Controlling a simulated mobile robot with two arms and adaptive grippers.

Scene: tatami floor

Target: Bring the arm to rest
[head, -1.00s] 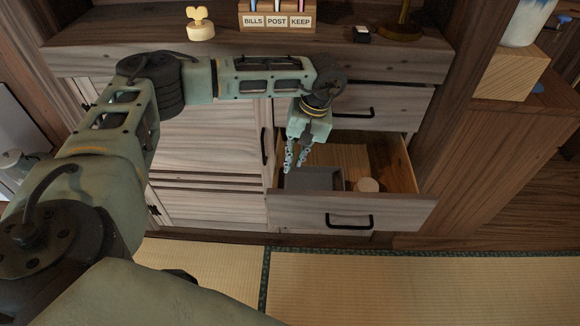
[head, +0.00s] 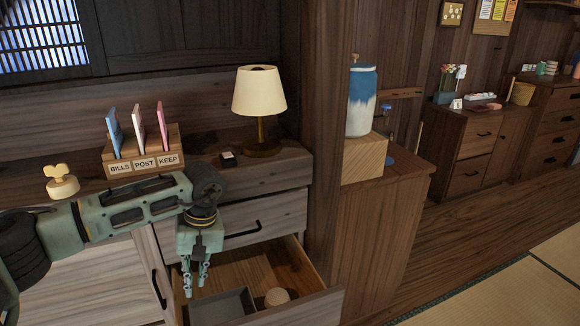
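My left arm comes in from the left in the head view, bent at the elbow over the front of the wooden cabinet. Its gripper (head: 195,277) points down at the open drawer (head: 316,306), above its left part. The two fingers hang close together with a narrow gap, and I see nothing held between them. In the drawer are a grey tray (head: 222,306) and a round pale object (head: 277,297). My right gripper does not show.
On the cabinet top stand a letter holder (head: 145,163) marked BILLS, POST and KEEP, a lamp (head: 259,92), a small dark box (head: 228,159) and a cream stamp-like piece (head: 62,183). A wooden post (head: 327,130) rises at the right. Tatami floor lies far right.

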